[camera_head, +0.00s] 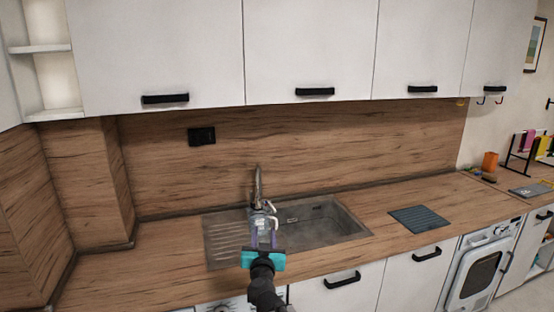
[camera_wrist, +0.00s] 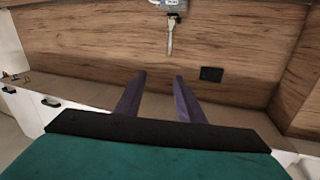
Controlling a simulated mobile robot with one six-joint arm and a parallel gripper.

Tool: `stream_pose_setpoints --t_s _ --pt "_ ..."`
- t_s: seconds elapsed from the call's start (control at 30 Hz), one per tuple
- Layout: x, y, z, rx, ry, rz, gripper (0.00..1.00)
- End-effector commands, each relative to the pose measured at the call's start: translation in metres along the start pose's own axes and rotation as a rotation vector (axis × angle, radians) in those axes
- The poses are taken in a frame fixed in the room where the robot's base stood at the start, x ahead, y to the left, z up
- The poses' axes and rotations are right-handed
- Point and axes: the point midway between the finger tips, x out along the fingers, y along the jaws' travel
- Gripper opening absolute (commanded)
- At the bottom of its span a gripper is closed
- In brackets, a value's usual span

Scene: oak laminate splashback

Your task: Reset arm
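My gripper (camera_head: 264,226) is teal with two thin purple-grey fingers, seen in the head view in front of the sink. In the wrist view my gripper (camera_wrist: 159,82) has its fingers apart, with nothing between them. It is open and empty. The arm reaches up from the bottom of the head view, and the gripper overlaps the sink (camera_head: 345,225) and the lower part of the metal faucet (camera_head: 258,185). I cannot tell how high above the counter it is. The wrist view appears upside down, with the faucet (camera_wrist: 169,45) at the top.
The wooden counter (camera_head: 150,265) is clear at left. A dark board (camera_head: 419,219) lies right of the sink. White upper cabinets (camera_head: 310,50) hang above. A black socket (camera_head: 201,136) is on the splashback. An orange cup (camera_head: 490,161) and a rack (camera_head: 530,150) stand at far right.

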Motion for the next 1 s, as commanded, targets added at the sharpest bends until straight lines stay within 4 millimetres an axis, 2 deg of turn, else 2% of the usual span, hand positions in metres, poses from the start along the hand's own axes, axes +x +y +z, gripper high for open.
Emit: stream_pose_setpoints --t_s 0.17,0.33,0.47,0.57,0.7,0.87,1.0 --pt "0.001 0.009 0.027 -0.009 -0.021 0.013 0.35" --pt "0.004 0.032 0.057 -0.02 -0.048 0.04 0.35" --pt "0.004 0.058 0.091 -0.036 -0.077 0.07 0.35" --pt "0.003 0.084 0.125 -0.064 -0.104 0.097 0.35" --pt "-0.002 0.117 0.179 -0.129 -0.154 0.106 0.35" --pt "-0.013 0.144 0.242 -0.194 -0.227 0.074 0.35" --pt "-0.028 0.161 0.301 -0.231 -0.308 0.023 0.35"
